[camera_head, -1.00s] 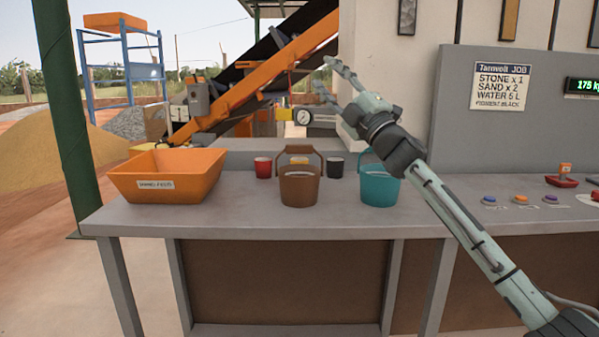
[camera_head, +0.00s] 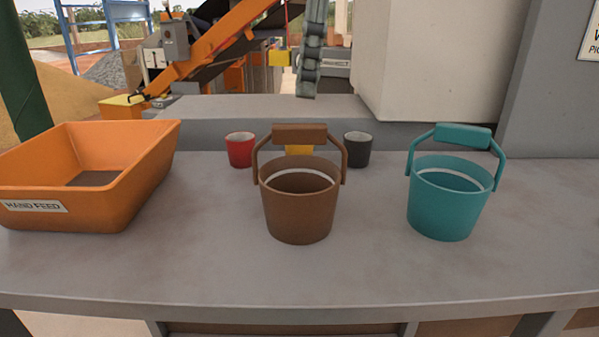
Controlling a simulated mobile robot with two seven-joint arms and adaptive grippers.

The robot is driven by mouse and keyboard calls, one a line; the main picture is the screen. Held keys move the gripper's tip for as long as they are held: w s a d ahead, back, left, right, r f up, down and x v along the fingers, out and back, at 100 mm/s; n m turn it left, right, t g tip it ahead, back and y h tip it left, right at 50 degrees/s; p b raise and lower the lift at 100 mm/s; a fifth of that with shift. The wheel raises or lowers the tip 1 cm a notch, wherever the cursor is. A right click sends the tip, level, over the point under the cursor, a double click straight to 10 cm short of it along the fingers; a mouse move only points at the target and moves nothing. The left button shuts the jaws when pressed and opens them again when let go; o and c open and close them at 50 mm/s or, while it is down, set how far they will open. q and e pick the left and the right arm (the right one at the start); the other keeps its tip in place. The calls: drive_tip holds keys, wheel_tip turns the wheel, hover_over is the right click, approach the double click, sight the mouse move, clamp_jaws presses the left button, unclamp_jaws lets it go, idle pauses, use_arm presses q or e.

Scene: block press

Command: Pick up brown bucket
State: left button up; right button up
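The brown bucket (camera_head: 298,212) stands upright on the grey counter, near the middle of the head view. Its handle (camera_head: 300,134) is raised, with a thick brown grip across the top. Inside it a pale ring shows below the rim. My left gripper is not in view.
A teal bucket (camera_head: 447,212) with a raised handle stands to the right. An orange tub labelled HAND FEED (camera_head: 100,205) stands at left. Red (camera_head: 240,150), yellow (camera_head: 299,150) and black (camera_head: 357,150) cups stand behind the brown bucket. The counter's front (camera_head: 300,280) is clear.

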sight(300, 124)
drive_tip(key=f, duration=0.4)
drive_tip(key=s+f, duration=0.1)
drive_tip(key=f, duration=0.1)
drive_tip(key=shift+s+a+f, duration=0.1)
drive_tip(key=shift+a, duration=0.25)
drive_tip(key=shift+a+f, duration=0.15)
drive_tip(key=shift+f, duration=0.5)
drive_tip(key=shift+c, duration=0.4)
clamp_jaws()
drive_tip(key=shift+r, duration=0.1)
